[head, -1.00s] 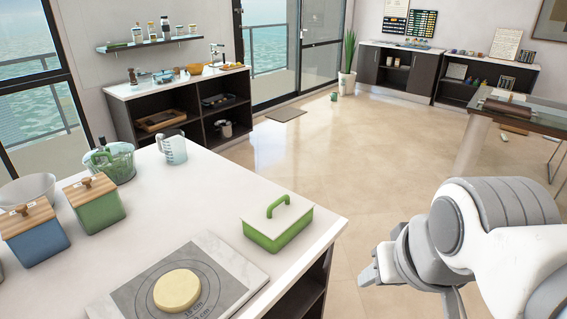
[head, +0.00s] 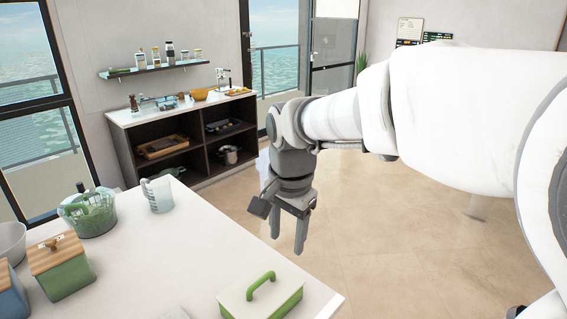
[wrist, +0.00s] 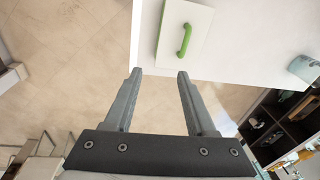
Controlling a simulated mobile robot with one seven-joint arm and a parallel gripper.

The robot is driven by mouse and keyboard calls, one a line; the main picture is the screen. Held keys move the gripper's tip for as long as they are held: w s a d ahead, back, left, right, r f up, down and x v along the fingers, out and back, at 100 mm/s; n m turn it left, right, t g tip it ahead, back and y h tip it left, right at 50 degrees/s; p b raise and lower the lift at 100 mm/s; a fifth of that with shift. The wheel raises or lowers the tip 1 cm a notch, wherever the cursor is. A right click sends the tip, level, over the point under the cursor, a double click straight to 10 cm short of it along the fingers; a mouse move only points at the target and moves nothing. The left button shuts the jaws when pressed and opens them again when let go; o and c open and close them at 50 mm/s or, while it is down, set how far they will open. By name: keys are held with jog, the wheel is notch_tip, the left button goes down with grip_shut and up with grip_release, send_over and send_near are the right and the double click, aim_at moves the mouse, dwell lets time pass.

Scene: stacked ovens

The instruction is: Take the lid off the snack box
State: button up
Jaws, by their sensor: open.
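The snack box (head: 262,306) is green with a white lid (head: 240,293) and a green arched handle (head: 262,283). It sits near the right corner of the white counter, its lower part cut off by the frame's bottom edge. In the wrist view the lid (wrist: 194,28) shows from above with its green handle (wrist: 184,40). My gripper (head: 288,245) is open and empty, pointing down, above and beyond the box from the head camera. In the wrist view my gripper (wrist: 159,75) has its fingers apart, with floor between them and the box beyond the fingertips. Nothing touches the lid.
A shelf unit (head: 185,140) stands behind.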

jog(key=w+a+f+m+g+p, duration=0.2)
jog(key=w+a+f+m, duration=0.15)
jog(key=a, duration=0.55)
send_over(249, 290)
notch_tip(249, 290, down, 12)
jog(key=shift+s+f+p, duration=0.1)
jog(key=shift+p, duration=0.25)
jog(key=shift+f+p, duration=0.6)
jog(key=shift+f, duration=2.4)
grip_shut()
